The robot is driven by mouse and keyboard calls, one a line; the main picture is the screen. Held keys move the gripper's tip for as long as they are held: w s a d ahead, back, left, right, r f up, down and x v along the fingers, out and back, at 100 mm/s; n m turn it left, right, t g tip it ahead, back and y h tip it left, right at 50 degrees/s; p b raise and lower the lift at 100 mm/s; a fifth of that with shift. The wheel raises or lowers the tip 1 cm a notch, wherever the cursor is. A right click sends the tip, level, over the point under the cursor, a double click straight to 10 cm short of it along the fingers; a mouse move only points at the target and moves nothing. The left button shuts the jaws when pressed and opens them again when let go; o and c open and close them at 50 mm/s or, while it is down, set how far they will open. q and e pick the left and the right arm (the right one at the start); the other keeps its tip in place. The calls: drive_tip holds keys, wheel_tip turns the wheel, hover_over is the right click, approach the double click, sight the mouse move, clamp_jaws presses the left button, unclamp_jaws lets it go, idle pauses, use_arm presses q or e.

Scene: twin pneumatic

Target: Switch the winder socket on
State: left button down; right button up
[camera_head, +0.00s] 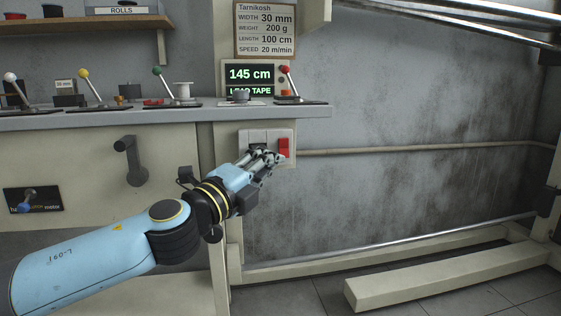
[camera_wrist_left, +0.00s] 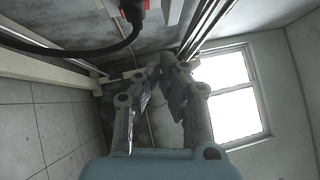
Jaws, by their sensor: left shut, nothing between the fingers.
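The socket panel (camera_head: 257,136) is a pale box on the front of the machine, below the counter. A red switch (camera_head: 284,148) sits at its right end. I cannot tell the switch's position. My left gripper (camera_head: 268,155) is shut and empty in front of the panel, its fingertips just left of and slightly below the red switch; I cannot tell if they touch it. The fingers hide the lower part of the panel. In the left wrist view the gripper (camera_wrist_left: 168,64) has its fingertips together. My right gripper is not in view.
A counter (camera_head: 190,117) with coloured levers overhangs the panel. A screen (camera_head: 250,74) reads 145 cm. A dark handle (camera_head: 130,160) sticks out on the left. A black cable (camera_wrist_left: 90,52) crosses the left wrist view. Right of the panel is open room before the wall.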

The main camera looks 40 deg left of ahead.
use_arm(q)
drive_tip(key=shift+s+d, duration=0.1)
drive_tip(key=shift+s, duration=1.15)
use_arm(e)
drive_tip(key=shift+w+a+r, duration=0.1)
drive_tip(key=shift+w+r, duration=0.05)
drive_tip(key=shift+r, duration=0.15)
